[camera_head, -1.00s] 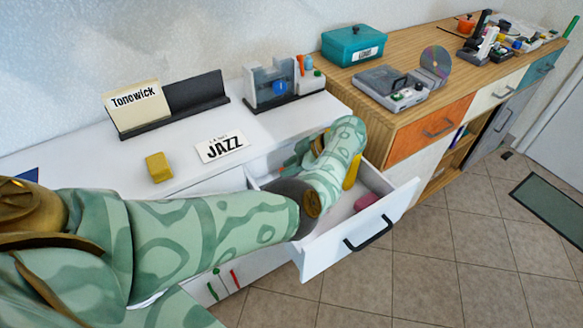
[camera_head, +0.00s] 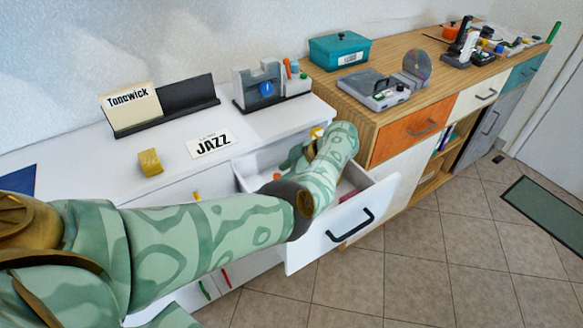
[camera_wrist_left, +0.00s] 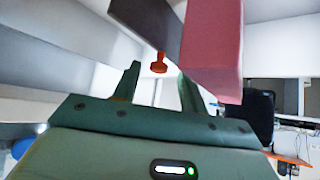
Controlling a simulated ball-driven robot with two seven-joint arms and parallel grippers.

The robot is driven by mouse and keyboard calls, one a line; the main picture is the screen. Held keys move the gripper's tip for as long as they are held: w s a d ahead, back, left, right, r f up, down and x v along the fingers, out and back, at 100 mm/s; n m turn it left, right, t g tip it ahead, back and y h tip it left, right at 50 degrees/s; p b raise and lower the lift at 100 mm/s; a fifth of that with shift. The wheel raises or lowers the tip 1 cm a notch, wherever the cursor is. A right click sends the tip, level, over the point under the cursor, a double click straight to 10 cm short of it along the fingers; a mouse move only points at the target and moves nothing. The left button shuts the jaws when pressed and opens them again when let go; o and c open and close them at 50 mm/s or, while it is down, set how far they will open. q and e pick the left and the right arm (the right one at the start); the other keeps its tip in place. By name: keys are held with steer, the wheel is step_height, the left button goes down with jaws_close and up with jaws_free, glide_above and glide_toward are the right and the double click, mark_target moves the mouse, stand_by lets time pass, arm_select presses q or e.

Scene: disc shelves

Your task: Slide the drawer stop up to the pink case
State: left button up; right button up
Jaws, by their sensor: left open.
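The open drawer (camera_head: 337,232) of the white cabinet lies under my left arm. In the left wrist view the pink case (camera_wrist_left: 215,50) stands close on the right. A dark grey block (camera_wrist_left: 148,24) beside it, with a small red knob (camera_wrist_left: 158,63) below, looks like the drawer stop; whether it touches the case I cannot tell. My left gripper (camera_wrist_left: 158,78) is open, its fingers on either side of the knob's line, with the knob just beyond the tips. In the head view my forearm hides most of the gripper and case. My right gripper is not in view.
A wooden cabinet (camera_head: 345,93) stands to the right. The tiled floor (camera_head: 420,265) in front is clear.

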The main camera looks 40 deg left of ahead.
arm_select(q)
steer(key=v, duration=1.6)
steer(key=shift+b, duration=0.3)
steer(key=shift+d+r, duration=0.1)
steer(key=shift+d, duration=0.05)
